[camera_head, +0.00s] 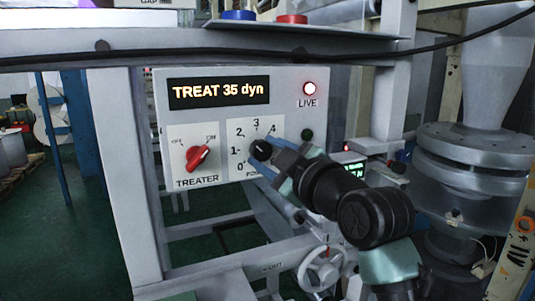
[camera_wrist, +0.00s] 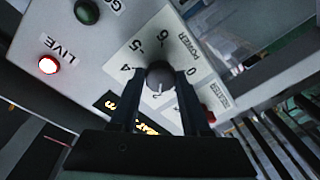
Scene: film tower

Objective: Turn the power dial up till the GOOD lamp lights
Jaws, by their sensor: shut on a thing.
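The power dial is a dark round knob (camera_head: 260,150) on the white control panel (camera_head: 290,95). It also shows in the wrist view (camera_wrist: 160,73), with numbers around it. My gripper (camera_head: 270,151) is shut on the dial; in the wrist view one finger stands on each side of the knob (camera_wrist: 158,82). I cannot clearly read the dial's setting. The GOOD lamp (camera_wrist: 87,11) is dark green and unlit; its label is partly cut off, and in the head view the lamp (camera_head: 307,135) is also dark. The amber display (camera_head: 219,92) reads TREAT 35 dyn.
The red LIVE lamp (camera_head: 310,89) glows. The red TREATER switch (camera_head: 197,157) sits left of the dial, its tip toward the upper right. A handwheel (camera_head: 324,268) stands below. A black cable (camera_head: 190,51) crosses above the panel, and a grey machine (camera_head: 475,165) stands at right.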

